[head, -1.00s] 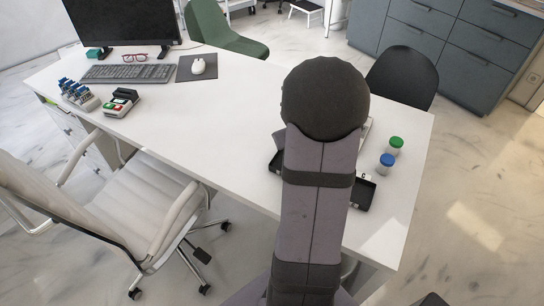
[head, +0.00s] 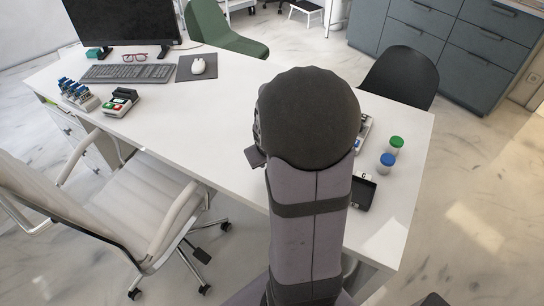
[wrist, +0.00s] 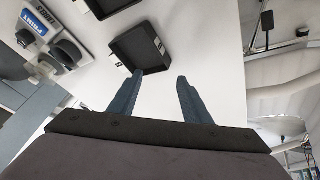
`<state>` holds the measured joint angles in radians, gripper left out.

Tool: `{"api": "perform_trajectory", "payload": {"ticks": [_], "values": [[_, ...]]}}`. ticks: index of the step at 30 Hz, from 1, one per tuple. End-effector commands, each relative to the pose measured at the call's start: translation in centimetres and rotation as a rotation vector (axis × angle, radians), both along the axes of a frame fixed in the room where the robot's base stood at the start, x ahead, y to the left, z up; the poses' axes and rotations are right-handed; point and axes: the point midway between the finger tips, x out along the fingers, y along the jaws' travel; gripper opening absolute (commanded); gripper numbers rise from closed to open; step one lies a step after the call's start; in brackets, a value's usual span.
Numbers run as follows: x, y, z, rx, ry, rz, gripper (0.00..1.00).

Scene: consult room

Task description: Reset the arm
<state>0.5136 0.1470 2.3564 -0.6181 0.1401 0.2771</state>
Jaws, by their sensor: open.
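My gripper (wrist: 160,77) shows in the wrist view with its two blue-grey fingers apart and nothing between them. It is over the white desk (wrist: 210,45). A black open tray (wrist: 140,47) lies just beyond the left fingertip in that view; I cannot tell how far below the finger it is. In the head view my arm stands up in front of the desk (head: 232,120) and largely hides the gripper and the desk behind it.
In the head view, a black tray (head: 364,194) and blue-capped (head: 387,160) and green-capped (head: 396,143) jars are right of my arm. A white chair (head: 140,205) stands left. The desk's middle is clear.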

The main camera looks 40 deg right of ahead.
Motion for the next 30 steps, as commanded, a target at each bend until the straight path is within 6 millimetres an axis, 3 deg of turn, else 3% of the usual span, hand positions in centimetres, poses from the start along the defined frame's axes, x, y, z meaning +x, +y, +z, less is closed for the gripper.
{"api": "perform_trajectory", "payload": {"ticks": [11, 14, 17, 23, 26, 30], "values": [[-0.1, 0.0, 0.0, -0.008, 0.009, 0.015, 0.44], [-1.4, -0.2, -0.6, -0.018, 0.075, 0.027, 0.44], [-4.1, 0.3, -1.7, 0.012, 0.176, -0.008, 0.44], [-11.2, 4.1, -3.9, 0.169, 0.385, -0.122, 0.44], [-13.6, 7.6, -3.0, 0.258, 0.457, -0.154, 0.44], [-15.1, 13.4, 0.2, 0.351, 0.504, -0.132, 0.44]]}}
